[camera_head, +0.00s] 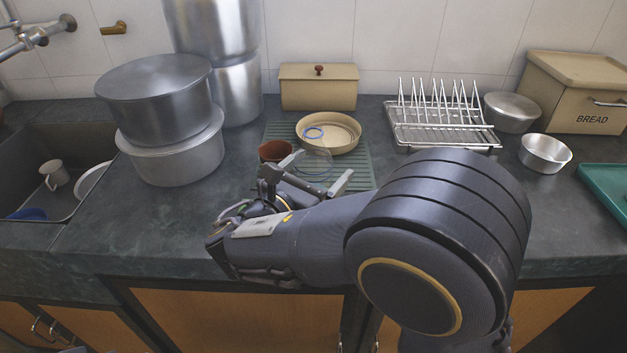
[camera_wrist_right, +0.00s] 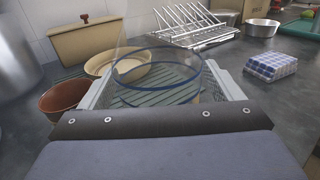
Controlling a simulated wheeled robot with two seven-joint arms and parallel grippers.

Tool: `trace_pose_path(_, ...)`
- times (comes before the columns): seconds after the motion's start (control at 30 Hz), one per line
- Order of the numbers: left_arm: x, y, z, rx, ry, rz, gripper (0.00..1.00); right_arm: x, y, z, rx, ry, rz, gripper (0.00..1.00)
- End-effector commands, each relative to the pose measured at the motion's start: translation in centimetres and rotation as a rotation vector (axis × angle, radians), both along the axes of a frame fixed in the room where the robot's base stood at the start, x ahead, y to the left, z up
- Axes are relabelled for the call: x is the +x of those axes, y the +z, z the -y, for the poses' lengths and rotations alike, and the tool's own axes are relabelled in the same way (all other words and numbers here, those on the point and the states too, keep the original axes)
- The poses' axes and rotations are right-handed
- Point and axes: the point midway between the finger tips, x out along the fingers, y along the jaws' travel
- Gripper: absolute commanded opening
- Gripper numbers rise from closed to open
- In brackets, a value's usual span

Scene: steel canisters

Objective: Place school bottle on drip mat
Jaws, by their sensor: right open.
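The school bottle (camera_head: 315,158) looks like a clear, see-through vessel with a blue ring; it appears to stand upright on the green ribbed drip mat (camera_head: 360,178). In the right wrist view the bottle (camera_wrist_right: 155,62) rises between the fingers, with ribs of the mat (camera_wrist_right: 150,96) showing through it. My right gripper (camera_head: 306,179) is open, its fingers on either side of the bottle's lower part. It also shows in the right wrist view (camera_wrist_right: 165,84). Whether the fingers touch the bottle I cannot tell. My left gripper is out of view.
A brown bowl (camera_head: 274,151) sits close beside the left finger, and a cream dish (camera_head: 342,134) is behind the bottle. A tan box (camera_head: 318,88), wire rack (camera_head: 440,137) and stacked pots (camera_head: 170,155) stand around. A checkered cloth (camera_wrist_right: 271,66) lies to the right.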

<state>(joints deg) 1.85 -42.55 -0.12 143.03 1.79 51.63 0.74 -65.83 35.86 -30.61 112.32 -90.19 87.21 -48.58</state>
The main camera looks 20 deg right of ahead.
Motion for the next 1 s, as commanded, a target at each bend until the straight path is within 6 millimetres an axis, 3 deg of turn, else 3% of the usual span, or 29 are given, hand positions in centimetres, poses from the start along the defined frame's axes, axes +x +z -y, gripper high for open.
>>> trace_pose_path(0.03,0.0,0.0,0.0,0.000,0.000,0.000,0.36,0.0,0.0,0.0,0.000,0.000,0.000,0.83)
trace_pose_path(0.47,0.0,0.0,0.0,0.000,0.000,0.000,0.36,0.0,0.0,0.0,0.001,0.000,0.001,0.29)
trace_pose_path(0.77,0.0,0.2,0.0,0.000,0.000,0.000,0.36,0.0,0.5,0.0,0.001,0.000,0.002,0.29)
trace_pose_path(1.0,0.0,1.6,0.0,0.000,0.000,0.000,0.36,-0.1,3.8,-0.1,0.005,0.001,0.003,0.29)
